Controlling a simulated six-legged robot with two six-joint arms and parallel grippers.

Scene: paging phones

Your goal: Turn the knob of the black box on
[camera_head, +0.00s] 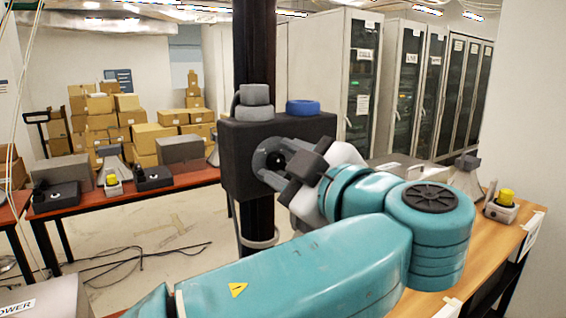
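The black box (236,160) is fixed to a dark vertical post in the middle of the view. A blue round part (303,107) sits on its top at the right, and stacked grey round parts (254,103) are at its upper left. The gripper and wrist hide much of the front face, so I cannot tell whether the fingers grip the part. My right gripper is not in view.
A wooden table (501,240) at the right holds a small device with a yellow button (505,197). A reddish table (89,204) at the left holds phones and grey boxes. Cardboard boxes (150,133) and cabinets (405,90) stand behind. Cables lie on the floor.

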